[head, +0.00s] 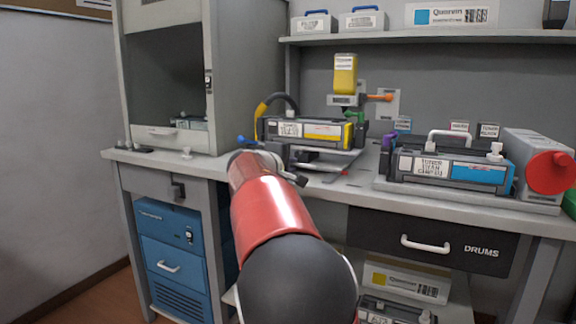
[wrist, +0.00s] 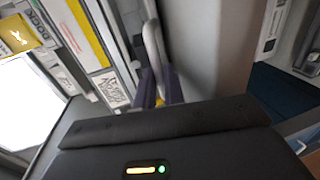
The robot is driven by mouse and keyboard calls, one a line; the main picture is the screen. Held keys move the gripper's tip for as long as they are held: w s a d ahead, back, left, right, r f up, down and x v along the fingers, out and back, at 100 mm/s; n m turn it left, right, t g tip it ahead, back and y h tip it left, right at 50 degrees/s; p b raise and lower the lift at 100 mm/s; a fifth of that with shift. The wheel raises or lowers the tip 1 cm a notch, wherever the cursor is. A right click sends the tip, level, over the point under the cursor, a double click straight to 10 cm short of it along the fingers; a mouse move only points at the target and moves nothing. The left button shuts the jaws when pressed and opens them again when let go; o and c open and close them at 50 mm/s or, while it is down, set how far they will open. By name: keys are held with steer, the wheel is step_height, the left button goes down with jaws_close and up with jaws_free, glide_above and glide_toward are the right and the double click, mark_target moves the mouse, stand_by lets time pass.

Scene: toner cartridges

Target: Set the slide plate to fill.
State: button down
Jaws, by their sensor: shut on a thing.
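The yellow-marked toner cartridge (head: 305,131) lies in a stand on the bench, below a yellow bottle (head: 345,75). The metal slide plate (head: 325,160) shows under the cartridge. My gripper is at the plate's left end, mostly hidden behind my red arm in the head view. The wrist view shows its fingers (wrist: 155,58) close together beside the cartridge's labelled side (wrist: 97,75). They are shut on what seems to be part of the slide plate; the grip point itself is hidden. A "DOCK" mark shows at the top of the wrist view. I cannot read the plate's setting.
A blue-marked cartridge (head: 455,170) with a white handle stands on the right, beside a grey unit with a red knob (head: 550,173). An open grey cabinet (head: 165,75) stands on the left. A drums drawer (head: 430,240) is below the bench. A shelf (head: 430,38) runs above.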

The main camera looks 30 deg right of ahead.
steer(key=c, duration=1.8)
jaws_free()
steer(key=shift+o, duration=0.2)
steer(key=b+v, duration=0.1)
steer(key=v, duration=0.7)
